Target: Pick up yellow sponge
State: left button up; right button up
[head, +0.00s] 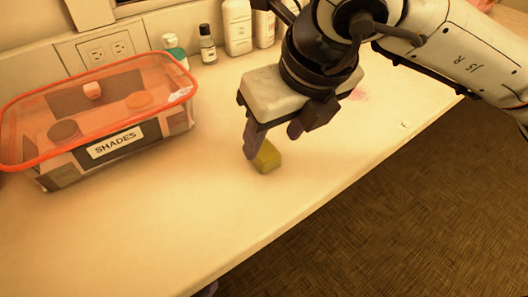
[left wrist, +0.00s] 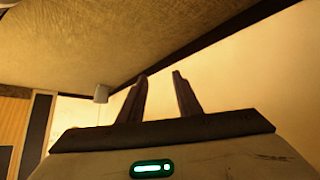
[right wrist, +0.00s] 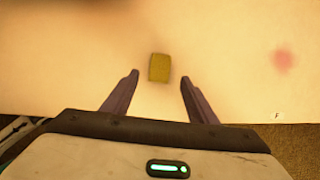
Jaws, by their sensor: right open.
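The yellow sponge (head: 268,157) is a small block on the counter in the head view, near the middle. It also shows in the right wrist view (right wrist: 159,68), ahead of the fingertips and roughly centred between them. My right gripper (head: 272,144) is open and empty above the counter; in the head view one finger covers part of the sponge's left side. Both right fingers stand apart in the right wrist view (right wrist: 158,80). My left gripper (left wrist: 162,80) shows in its own wrist view with its fingers apart and nothing between them; it is outside the head view.
A clear bin (head: 65,157) with an orange rim and a SHADES label stands at the left. Several bottles (head: 207,45) stand along the wall behind. A pinkish stain (right wrist: 284,60) marks the counter (head: 205,215), whose front is clear down to its edge.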

aim_at(267, 152)
jog(key=x, duration=0.5)
jog(key=shift+s+b, duration=0.1)
jog(key=shift+b, duration=0.2)
jog(key=c, duration=1.1)
jog(key=shift+r+p, duration=0.8)
jog(key=shift+r, duration=4.2)
